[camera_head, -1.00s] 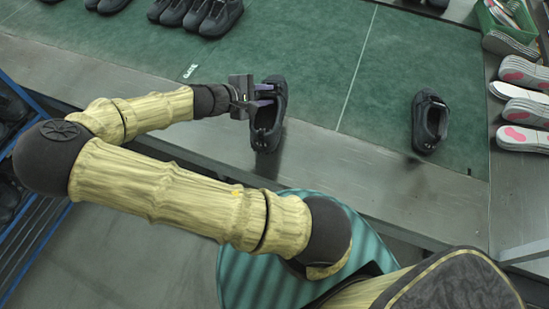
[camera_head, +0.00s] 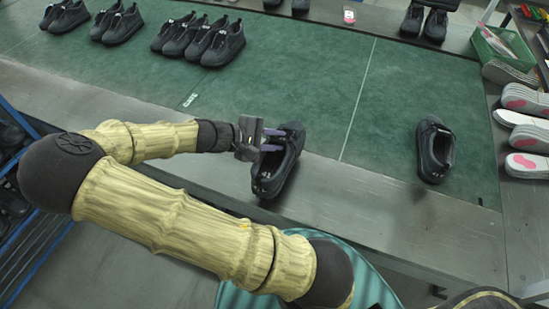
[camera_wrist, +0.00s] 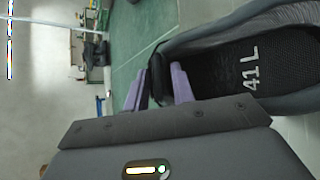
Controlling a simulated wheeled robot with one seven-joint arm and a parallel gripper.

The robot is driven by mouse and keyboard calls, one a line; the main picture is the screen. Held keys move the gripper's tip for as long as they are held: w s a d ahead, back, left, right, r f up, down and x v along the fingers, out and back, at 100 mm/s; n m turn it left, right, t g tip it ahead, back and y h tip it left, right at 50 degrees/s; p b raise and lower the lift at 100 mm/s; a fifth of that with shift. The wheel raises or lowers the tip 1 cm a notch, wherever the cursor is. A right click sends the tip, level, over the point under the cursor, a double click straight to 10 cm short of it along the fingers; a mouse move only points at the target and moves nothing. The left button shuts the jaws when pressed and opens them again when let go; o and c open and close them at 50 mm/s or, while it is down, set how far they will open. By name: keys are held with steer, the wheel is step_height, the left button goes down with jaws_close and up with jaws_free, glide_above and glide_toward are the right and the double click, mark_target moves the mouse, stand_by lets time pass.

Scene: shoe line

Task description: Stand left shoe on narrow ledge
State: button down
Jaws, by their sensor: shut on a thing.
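My gripper (camera_head: 270,140) is shut on the rim of a black shoe (camera_head: 284,170). In the wrist view the purple fingers (camera_wrist: 160,88) pinch the shoe's edge, and the insole of the shoe (camera_wrist: 250,70) reads "41 L", the left one. The shoe's opening faces up and its length slants slightly. It is over the bare grey metal ledge (camera_head: 350,190) along the front of the green mat, one end overlapping the mat's edge in the picture. I cannot tell whether its sole touches the metal. A matching single black shoe (camera_head: 434,155) stands to the right at the mat's front edge.
The green mat (camera_head: 310,70) is mostly clear in the middle. Several black shoes (camera_head: 200,40) stand at the back left. Pale insoles with pink patches (camera_head: 527,165) and a green crate (camera_head: 500,48) are at the right. A blue rack (camera_head: 30,240) stands at the left.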

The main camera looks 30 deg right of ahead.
mark_target(275, 159)
steer(key=shift+f, duration=0.8)
steer(key=shift+f, duration=1.9)
steer(key=c, duration=1.2)
jaws_free()
steer(key=shift+o, duration=0.2)
steer(key=v, duration=1.2)
